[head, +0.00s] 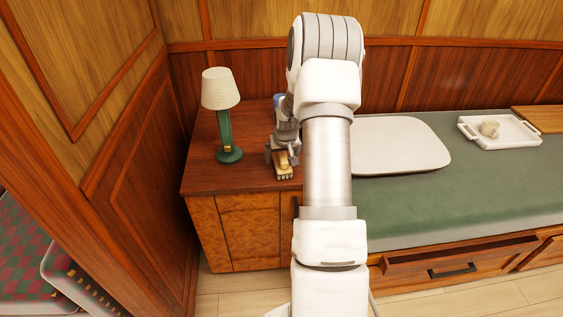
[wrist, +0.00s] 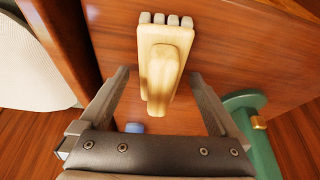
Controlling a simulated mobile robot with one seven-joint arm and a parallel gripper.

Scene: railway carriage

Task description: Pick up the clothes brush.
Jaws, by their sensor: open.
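The clothes brush (head: 284,171) is a pale wooden block with a raised grip and grey bristle tufts at one end. It is on the brown cabinet top, near its front edge. In the wrist view the brush (wrist: 164,50) is at upper centre. My gripper (head: 282,153) is over it, partly hidden by my arm in the head view. In the wrist view my gripper (wrist: 160,76) is open, one finger to each side of the brush's lower part, with visible gaps. I cannot tell how far the fingertips are above the cabinet top.
A green lamp (head: 229,137) with a cream shade stands left of my gripper; its base (wrist: 257,130) is close to the right finger. A small blue thing (wrist: 134,128) is behind the brush. A white cushion (head: 405,145) and white tray (head: 519,141) are on the green berth at right.

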